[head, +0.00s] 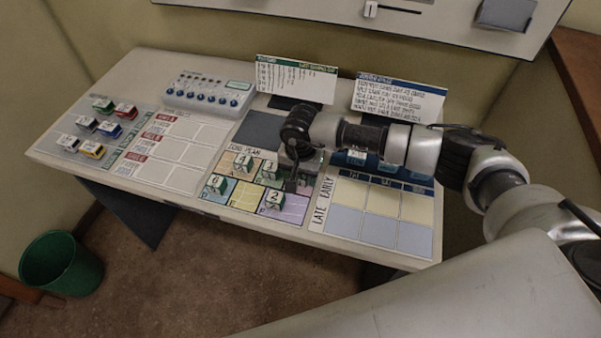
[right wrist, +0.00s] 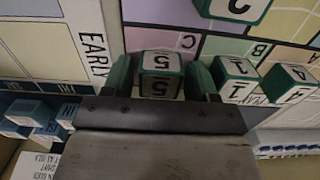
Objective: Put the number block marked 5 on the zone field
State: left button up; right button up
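The number block marked 5 (right wrist: 160,72) is a white block with green edges, between the fingers of my right gripper in the right wrist view. My right gripper (head: 291,182) is low over the right side of the zone plan. Its fingers stand on either side of the block with narrow gaps, so it looks open. In the head view the gripper and arm hide block 5. The zone plan (head: 243,196) has coloured lettered fields. Blocks 4 (head: 241,164), 6 (head: 216,184) and 2 (head: 273,200) stand on it. Block 1 (right wrist: 236,76) is beside the gripper. My left gripper is not in view.
The early/late board (head: 379,229) lies right of the zone plan, with blue blocks (right wrist: 25,113) at its edge. Coloured blocks (head: 92,149) stand at the far left. Two text cards (head: 296,79) (head: 399,99) stand behind. A green bin (head: 60,264) is on the floor.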

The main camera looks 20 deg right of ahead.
jog(key=shift+o, duration=0.5)
jog(key=shift+r, duration=0.1)
jog(key=shift+r+p, duration=0.2)
jog(key=shift+p, duration=0.15)
notch_tip(320, 180, up, 12)
jog(key=b, duration=0.3)
jog(key=shift+b, duration=0.35)
jog(key=shift+f, duration=0.1)
